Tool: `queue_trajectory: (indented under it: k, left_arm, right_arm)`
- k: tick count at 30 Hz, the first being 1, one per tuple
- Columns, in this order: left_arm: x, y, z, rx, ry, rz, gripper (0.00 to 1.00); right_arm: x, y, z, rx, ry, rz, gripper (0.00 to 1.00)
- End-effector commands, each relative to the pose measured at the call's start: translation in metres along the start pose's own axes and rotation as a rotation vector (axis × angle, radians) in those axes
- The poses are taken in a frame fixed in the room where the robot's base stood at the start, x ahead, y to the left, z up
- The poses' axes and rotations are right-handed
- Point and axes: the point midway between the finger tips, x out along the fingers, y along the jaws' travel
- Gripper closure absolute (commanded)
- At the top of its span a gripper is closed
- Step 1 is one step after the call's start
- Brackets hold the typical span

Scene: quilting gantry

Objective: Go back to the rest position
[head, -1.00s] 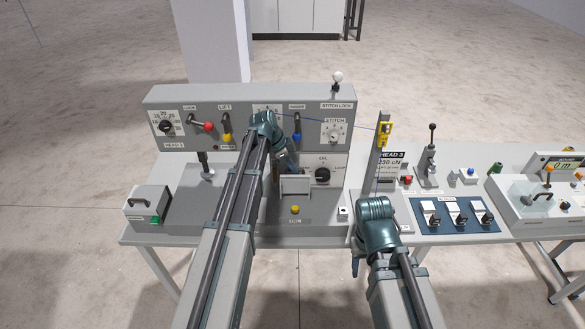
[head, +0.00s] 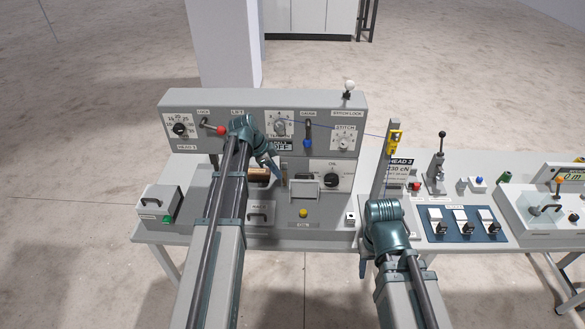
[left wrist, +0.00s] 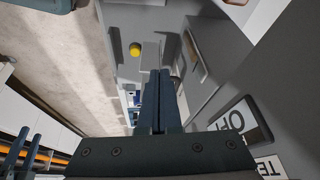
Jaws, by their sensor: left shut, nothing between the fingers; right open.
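My left arm reaches over the grey head panel (head: 352,110). In the head view its gripper (head: 271,166) hangs in front of the panel, left of the flat plate (head: 304,183). The left wrist view shows its two fingers (left wrist: 158,100) pressed together with nothing between them. The panel's OFF label (left wrist: 240,128) lies to their right there. My right gripper (head: 363,268) points down at the front edge of the bench, below the tension post (head: 391,165). Its fingers are mostly hidden by the wrist.
A red-knobbed lever (head: 221,131), a blue-knobbed lever (head: 308,142) and dials line the panel. A yellow button (head: 303,213) sits on the bench front. Blue switch plate (head: 461,224) and a black-knobbed lever (head: 440,150) stand to the right. Floor in front is clear.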

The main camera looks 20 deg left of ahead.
Motion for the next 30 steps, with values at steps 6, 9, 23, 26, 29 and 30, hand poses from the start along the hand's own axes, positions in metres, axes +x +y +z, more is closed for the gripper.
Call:
queue_trajectory:
  k: [6, 9, 23, 26, 29, 30]
  left_arm:
    - [-0.013, 0.005, 0.028, -0.002, 0.0, -0.001, 1.0]
    - [-0.015, 0.006, 0.035, -0.001, 0.0, -0.001, 1.0]
    - [-0.01, 0.014, 0.033, -0.011, -0.007, 0.008, 1.0]
    - [0.012, 0.043, 0.017, -0.059, -0.042, 0.036, 1.0]
    - [0.046, 0.093, -0.006, -0.157, -0.114, 0.071, 1.0]
    - [0.06, 0.117, -0.015, -0.203, -0.152, 0.081, 1.0]
  right_arm:
    - [0.0, 0.0, 0.0, 0.0, 0.0, 0.0, 0.5]
    - [0.0, 0.0, 0.0, 0.0, 0.0, 0.0, 0.5]
    - [0.004, 0.0, 0.0, 0.0, 0.0, 0.0, 0.5]
    - [0.017, -0.002, -0.001, -0.001, 0.0, 0.0, 0.5]
    - [0.037, -0.003, -0.002, -0.003, 0.0, 0.001, 0.5]
    - [0.046, -0.004, -0.003, -0.004, 0.0, 0.001, 0.5]
